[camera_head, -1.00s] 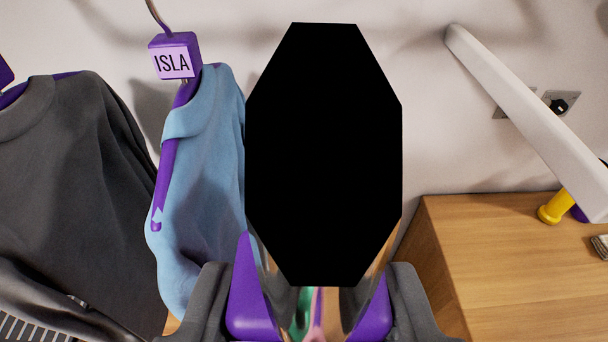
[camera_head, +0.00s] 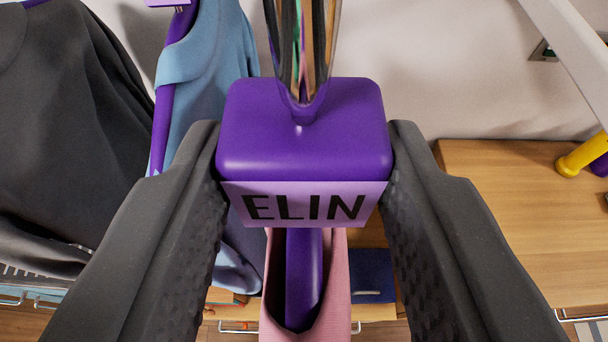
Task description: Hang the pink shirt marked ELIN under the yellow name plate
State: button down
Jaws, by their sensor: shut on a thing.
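My gripper (camera_head: 304,175) is shut on the purple hanger block (camera_head: 303,130), with one dark finger on each side. The block's front label (camera_head: 304,204) reads ELIN. A shiny metal hook (camera_head: 302,45) rises from the top of the block and leaves the picture at the top. The pink shirt (camera_head: 337,290) hangs from the hanger below the block. Only its neck opening and upper part show, around the purple hanger stem (camera_head: 303,270). I see no yellow name plate in this view.
A light blue shirt (camera_head: 210,60) on a purple hanger and a dark grey shirt (camera_head: 60,130) hang at the left. A wooden top (camera_head: 500,220) is at the right, with a yellow object (camera_head: 582,155) on it. A white bar (camera_head: 570,35) slopes across the upper right.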

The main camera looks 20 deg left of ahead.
jog(key=w+a+p, duration=0.1)
jog(key=w+p, duration=0.1)
jog(key=w, duration=0.3)
jog(key=w+a+p, duration=0.2)
jog(key=w, duration=0.4)
jog(key=w+a+p, duration=0.2)
jog(key=w, duration=0.3)
jog(key=shift+w+a+r+p, duration=0.15)
jog(key=shift+w+p, duration=0.1)
jog(key=shift+p, duration=0.15)
jog(key=shift+w+a+f, duration=0.25)
jog(key=shift+w+f, duration=0.4)
jog(key=shift+f, duration=0.1)
jog(key=shift+s+d+f+b, duration=0.1)
jog(key=shift+f+b, duration=0.7)
